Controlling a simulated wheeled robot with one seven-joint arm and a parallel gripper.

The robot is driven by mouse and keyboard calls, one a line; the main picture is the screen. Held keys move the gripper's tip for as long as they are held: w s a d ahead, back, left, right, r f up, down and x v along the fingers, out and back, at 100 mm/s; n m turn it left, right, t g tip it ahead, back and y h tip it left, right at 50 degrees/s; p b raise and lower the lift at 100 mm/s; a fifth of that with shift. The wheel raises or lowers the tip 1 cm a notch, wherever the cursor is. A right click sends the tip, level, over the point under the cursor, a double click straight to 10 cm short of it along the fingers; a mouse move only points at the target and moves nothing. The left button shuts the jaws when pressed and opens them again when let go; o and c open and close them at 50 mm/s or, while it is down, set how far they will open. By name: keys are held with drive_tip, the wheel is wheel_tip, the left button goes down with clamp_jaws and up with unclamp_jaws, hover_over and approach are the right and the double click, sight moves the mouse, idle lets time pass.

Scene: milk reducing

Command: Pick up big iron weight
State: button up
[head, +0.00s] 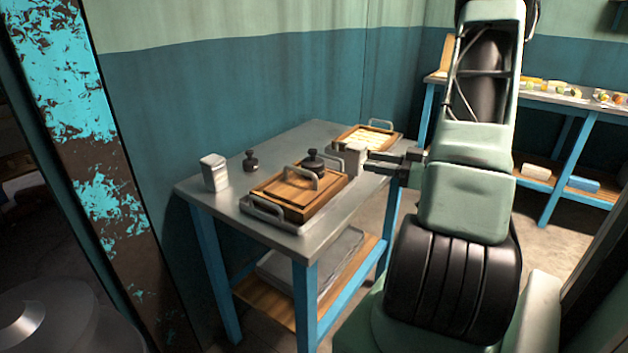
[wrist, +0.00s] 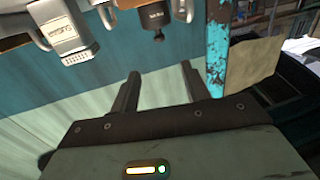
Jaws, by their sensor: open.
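The larger dark iron weight (head: 313,163) stands upright on the wooden lid of a press box in the head view. A smaller dark weight (head: 251,162) stands on the metal table (head: 228,188) to its left. My gripper (head: 370,161) is open and empty, to the right of the larger weight and apart from it, by a grey canister (head: 355,158). In the wrist view, my gripper (wrist: 160,72) has spread fingers with nothing between them. A dark weight (wrist: 154,20) shows upside down beyond the fingers; I cannot tell which one it is.
The wooden press box (head: 290,203) has metal handles. Another canister (head: 214,174) stands at the table's left. A tray with pale contents (head: 367,138) lies at the back. In the wrist view, a labelled canister (wrist: 65,35) hangs at upper left. Open floor lies right of the table.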

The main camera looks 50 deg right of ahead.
approach(313, 150)
drive_tip(key=x, duration=0.4)
drive_tip(key=shift+p, duration=0.35)
drive_tip(key=shift+x, duration=3.05)
drive_tip(key=shift+f, duration=0.2)
drive_tip(key=shift+r, duration=0.1)
clamp_jaws()
